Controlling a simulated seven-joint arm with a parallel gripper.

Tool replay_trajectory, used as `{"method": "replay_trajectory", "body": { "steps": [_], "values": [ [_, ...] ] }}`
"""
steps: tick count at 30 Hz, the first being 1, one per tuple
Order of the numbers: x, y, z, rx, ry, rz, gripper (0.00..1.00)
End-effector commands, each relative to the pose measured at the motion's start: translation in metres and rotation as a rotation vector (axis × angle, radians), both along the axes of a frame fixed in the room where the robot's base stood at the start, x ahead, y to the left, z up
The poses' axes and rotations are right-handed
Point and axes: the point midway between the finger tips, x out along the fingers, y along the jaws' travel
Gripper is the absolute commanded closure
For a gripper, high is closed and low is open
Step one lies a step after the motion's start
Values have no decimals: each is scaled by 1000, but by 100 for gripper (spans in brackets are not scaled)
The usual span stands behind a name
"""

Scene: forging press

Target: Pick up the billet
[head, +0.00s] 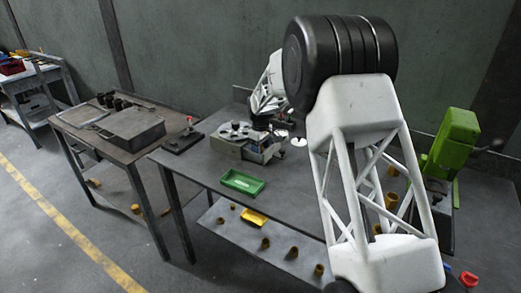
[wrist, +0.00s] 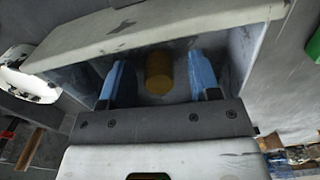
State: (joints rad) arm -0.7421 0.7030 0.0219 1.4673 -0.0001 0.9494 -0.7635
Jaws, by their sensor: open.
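The billet (wrist: 159,74), a short brass-yellow cylinder, shows in the wrist view inside a grey metal recess. My gripper (wrist: 155,61) is open, with one blue finger to each side of the billet. In the head view, my gripper is at the far end of the white arm, over the grey machine (head: 228,148) on the table. The billet cannot be made out there.
A green tray (head: 242,182) lies on the table's front left. A yellow tray (head: 254,218) and several brass cylinders (head: 319,270) are on the shelf below. A green machine (head: 455,143) stands at right. A pale metal ledge (wrist: 160,30) borders the recess in the wrist view.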

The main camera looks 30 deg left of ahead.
Motion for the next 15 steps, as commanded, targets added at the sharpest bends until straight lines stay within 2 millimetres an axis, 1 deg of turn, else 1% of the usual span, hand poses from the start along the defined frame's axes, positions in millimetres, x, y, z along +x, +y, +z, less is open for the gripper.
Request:
{"method": "replay_trajectory", "body": {
  "steps": [2,5,13,15],
  "values": [
    [0,0,0,0,0,0,43],
    [0,0,0,0,0,0,57],
    [0,0,0,0,0,0,98],
    [0,0,0,0,0,0,100]
  ]
}}
